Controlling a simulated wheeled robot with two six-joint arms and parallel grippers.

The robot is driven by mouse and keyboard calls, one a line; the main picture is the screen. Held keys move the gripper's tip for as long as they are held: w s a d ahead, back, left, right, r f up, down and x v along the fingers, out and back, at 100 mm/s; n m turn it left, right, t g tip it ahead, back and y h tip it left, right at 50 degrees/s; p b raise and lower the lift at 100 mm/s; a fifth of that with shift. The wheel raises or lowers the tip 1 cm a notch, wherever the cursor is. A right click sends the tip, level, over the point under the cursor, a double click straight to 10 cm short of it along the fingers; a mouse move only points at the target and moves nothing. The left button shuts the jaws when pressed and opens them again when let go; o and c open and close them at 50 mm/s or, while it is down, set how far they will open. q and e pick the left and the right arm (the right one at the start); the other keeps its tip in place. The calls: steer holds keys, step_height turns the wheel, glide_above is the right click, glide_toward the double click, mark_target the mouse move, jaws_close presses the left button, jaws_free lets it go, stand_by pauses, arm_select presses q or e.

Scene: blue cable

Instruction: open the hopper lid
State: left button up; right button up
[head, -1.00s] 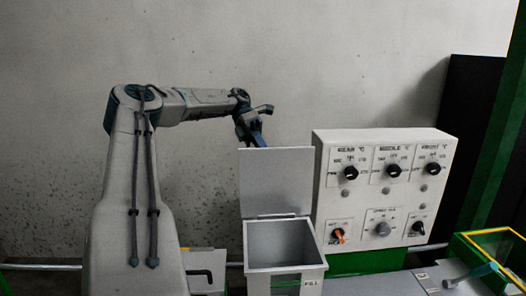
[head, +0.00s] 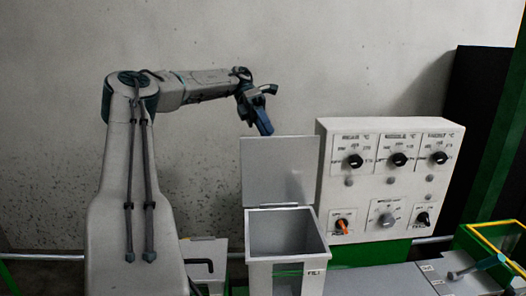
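The hopper (head: 285,271) is a grey open-topped box in the lower middle of the head view. Its lid (head: 279,170) is a flat grey panel standing about upright at the hopper's back edge, so the dark inside of the hopper shows. My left gripper (head: 264,125) is just above the lid's top edge, pointing down. Its tip meets that edge in the picture, and I cannot tell whether it touches the lid. Its fingers are too small and dark to show a gap. My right gripper is not in view.
A white control panel (head: 335,190) with several black knobs stands close to the right of the hopper. A yellow-edged frame (head: 486,241) is at the far right. A grey wall (head: 330,60) is behind. The space above the hopper's mouth is clear.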

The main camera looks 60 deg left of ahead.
arm_select(q)
steer(key=shift+s+d+b, duration=0.75)
steer(key=shift+d, duration=0.15)
steer(key=s+d+r+b, duration=0.1)
steer(key=s+d+b, duration=0.6)
steer(key=d+b, duration=0.2)
steer(key=shift+d+r, duration=0.2)
steer(key=shift+d, duration=0.4)
steer(key=shift+s, duration=0.1)
